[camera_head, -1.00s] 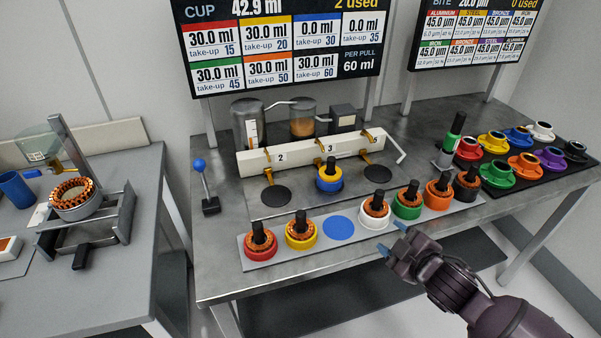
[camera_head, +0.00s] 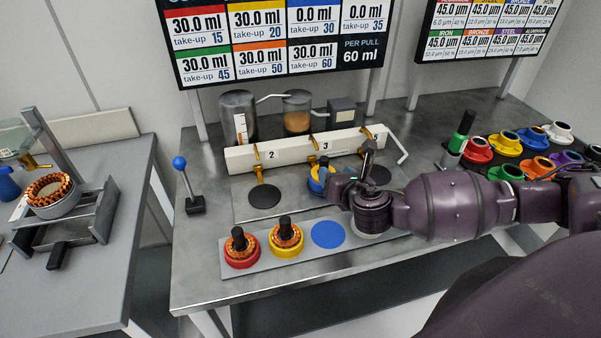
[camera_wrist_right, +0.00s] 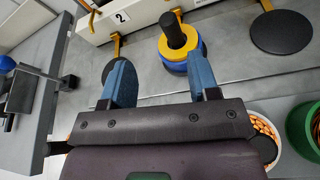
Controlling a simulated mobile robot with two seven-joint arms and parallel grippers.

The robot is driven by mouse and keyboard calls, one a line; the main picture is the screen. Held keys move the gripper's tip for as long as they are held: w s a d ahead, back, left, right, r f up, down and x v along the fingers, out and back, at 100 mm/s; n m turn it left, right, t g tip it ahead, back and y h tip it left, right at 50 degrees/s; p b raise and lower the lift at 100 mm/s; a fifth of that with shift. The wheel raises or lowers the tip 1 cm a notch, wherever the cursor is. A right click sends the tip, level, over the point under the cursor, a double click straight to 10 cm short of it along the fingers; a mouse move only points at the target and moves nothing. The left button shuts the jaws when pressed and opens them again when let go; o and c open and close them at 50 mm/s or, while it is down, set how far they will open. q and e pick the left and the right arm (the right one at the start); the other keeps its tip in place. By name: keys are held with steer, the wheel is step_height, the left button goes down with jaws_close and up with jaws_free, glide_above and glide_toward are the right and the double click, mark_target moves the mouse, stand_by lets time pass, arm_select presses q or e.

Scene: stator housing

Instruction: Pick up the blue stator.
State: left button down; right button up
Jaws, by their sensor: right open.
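The blue stator (camera_head: 316,186) has a yellow upper part and stands upright at the middle station, under the spout marked 3. In the head view my right gripper (camera_head: 334,188) is just right of it and hides part of it. In the right wrist view the blue stator (camera_wrist_right: 172,68) with its dark upright post is ahead of the fingertips. The right gripper's two blue fingers (camera_wrist_right: 161,75) are apart with nothing between them. The stator sits beyond the fingers, nearer the right one. My left gripper is not in view.
A front strip (camera_head: 255,269) holds a red stator (camera_head: 241,250), a yellow stator (camera_head: 286,239) and an empty blue disc (camera_head: 327,234). My right arm covers its right part. A white dispenser bar (camera_head: 290,153) runs behind the station. A blue-knobbed lever (camera_head: 180,163) stands left.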

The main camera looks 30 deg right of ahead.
mark_target(325, 160)
steer(key=shift+n+h, duration=0.5)
steer(key=shift+n, duration=0.4)
steer(key=shift+d+b+x, duration=0.2)
steer(key=shift+b+x, duration=0.15)
steer(key=shift+x, duration=4.95)
steer(key=shift+c, duration=0.3)
jaws_close()
